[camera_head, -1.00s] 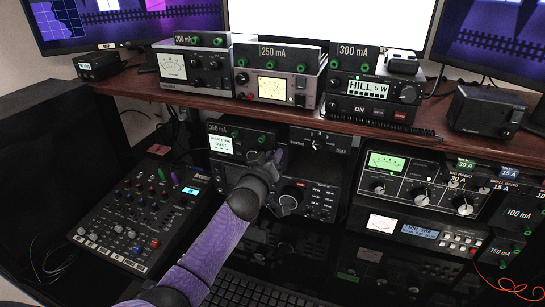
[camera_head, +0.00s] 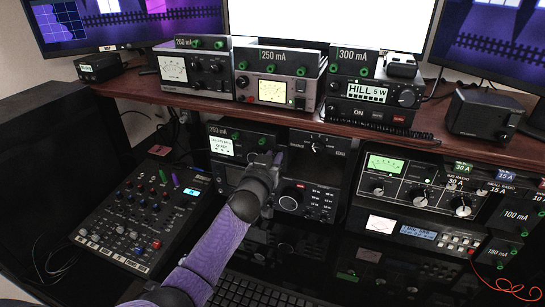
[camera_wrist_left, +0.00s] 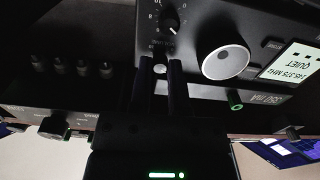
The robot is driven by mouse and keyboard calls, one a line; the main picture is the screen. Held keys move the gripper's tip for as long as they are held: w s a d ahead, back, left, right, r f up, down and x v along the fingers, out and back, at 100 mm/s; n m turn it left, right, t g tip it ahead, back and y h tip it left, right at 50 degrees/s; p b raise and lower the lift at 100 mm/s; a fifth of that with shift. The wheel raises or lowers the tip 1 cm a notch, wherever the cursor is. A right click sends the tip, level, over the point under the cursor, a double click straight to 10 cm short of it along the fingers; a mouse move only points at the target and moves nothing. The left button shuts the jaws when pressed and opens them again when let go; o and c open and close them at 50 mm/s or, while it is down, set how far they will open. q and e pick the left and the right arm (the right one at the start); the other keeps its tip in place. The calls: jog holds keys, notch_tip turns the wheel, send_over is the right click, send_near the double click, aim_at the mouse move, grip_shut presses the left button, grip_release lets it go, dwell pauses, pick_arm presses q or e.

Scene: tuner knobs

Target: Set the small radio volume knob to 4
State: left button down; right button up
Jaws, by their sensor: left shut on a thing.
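The small radio (camera_head: 221,146) is a black box on the lower level, with a lit display reading QUIET. In the left wrist view its front is upside down, with the display (camera_wrist_left: 292,62), a big silver-faced knob (camera_wrist_left: 225,62) and a black pointer knob (camera_wrist_left: 168,21) with marks around it. My left gripper (camera_wrist_left: 161,72) is at this front. Its fingers stand either side of a small silver-faced round part (camera_wrist_left: 160,69) and are shut on it. The scale around that part is hidden or too dark to read. In the head view my left gripper (camera_head: 277,160) hides the radio's right part.
A black unit with a pointer dial (camera_head: 317,146) stands to the right, close to my gripper. Another panel with a knob (camera_head: 289,203) sits below. A mixer (camera_head: 145,215) is at left and a keyboard (camera_head: 250,292) in front. The shelf (camera_head: 150,92) overhangs above.

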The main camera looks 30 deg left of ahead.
pick_arm(q)
jog(key=m, duration=0.4)
jog(key=shift+m, duration=0.8)
pick_arm(e)
jog(key=shift+w+a+r, duration=0.2)
jog(key=shift+a+r, duration=0.05)
jog(key=shift+a, duration=0.1)
pick_arm(q)
jog(key=shift+f, duration=0.1)
pick_arm(e)
jog(key=shift+d, duration=0.15)
pick_arm(q)
jog(key=c, duration=0.6)
grip_release()
jog(key=shift+s+p, duration=0.1)
jog(key=shift+p, duration=0.2)
jog(key=shift+s+d, duration=0.15)
jog(key=shift+s, duration=0.2)
jog(key=p+v, duration=0.3)
jog(key=v, duration=0.6)
pick_arm(e)
jog(key=r, duration=0.3)
jog(key=shift+w+a, duration=0.35)
